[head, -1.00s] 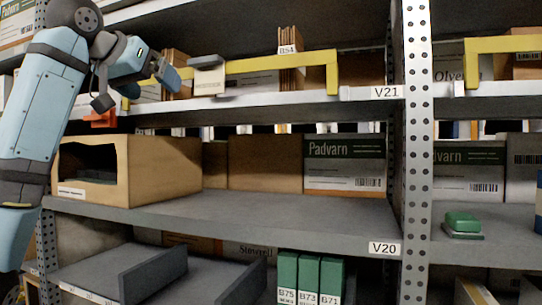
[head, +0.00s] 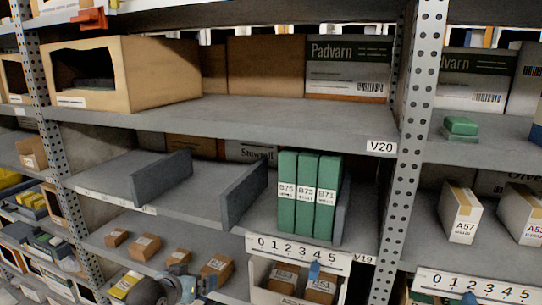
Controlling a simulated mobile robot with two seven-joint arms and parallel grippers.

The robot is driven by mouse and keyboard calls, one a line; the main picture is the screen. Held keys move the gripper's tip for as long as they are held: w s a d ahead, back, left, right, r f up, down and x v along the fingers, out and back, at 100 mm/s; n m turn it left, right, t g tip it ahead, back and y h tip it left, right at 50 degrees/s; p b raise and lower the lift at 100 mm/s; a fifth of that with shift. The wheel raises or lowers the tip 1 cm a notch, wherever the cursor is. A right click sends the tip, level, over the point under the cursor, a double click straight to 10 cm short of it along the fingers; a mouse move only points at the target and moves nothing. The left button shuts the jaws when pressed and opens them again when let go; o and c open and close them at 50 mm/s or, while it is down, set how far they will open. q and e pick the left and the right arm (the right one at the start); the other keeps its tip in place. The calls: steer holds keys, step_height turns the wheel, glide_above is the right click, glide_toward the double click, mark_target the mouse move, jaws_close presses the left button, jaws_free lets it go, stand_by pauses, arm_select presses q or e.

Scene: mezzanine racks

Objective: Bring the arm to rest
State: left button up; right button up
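A small part of my arm (head: 172,290), a dark rounded joint with a light blue piece, shows at the bottom edge, left of centre. It is in front of the lowest visible shelf with small brown boxes. I see no gripper fingers, so what either gripper holds is hidden. My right arm is not in view.
Shelf V20 (head: 285,123) carries an open brown carton (head: 150,80) and a Padvarn box (head: 347,68). Below stand green binders (head: 307,195) beside grey dividers (head: 245,193). Small brown boxes (head: 145,246) and a white bin (head: 268,277) sit lower. A perforated post (head: 412,150) stands right.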

arm_select(q)
steer(key=s+f, duration=0.7)
steer(key=s, duration=0.4)
steer(key=s+f, duration=0.7)
steer(key=s, duration=0.4)
steer(key=s+f+y, duration=0.1)
steer(key=s+f, duration=0.6)
steer(key=s, duration=0.4)
steer(key=shift+s+f+g, duration=0.3)
steer(key=shift+f, duration=0.1)
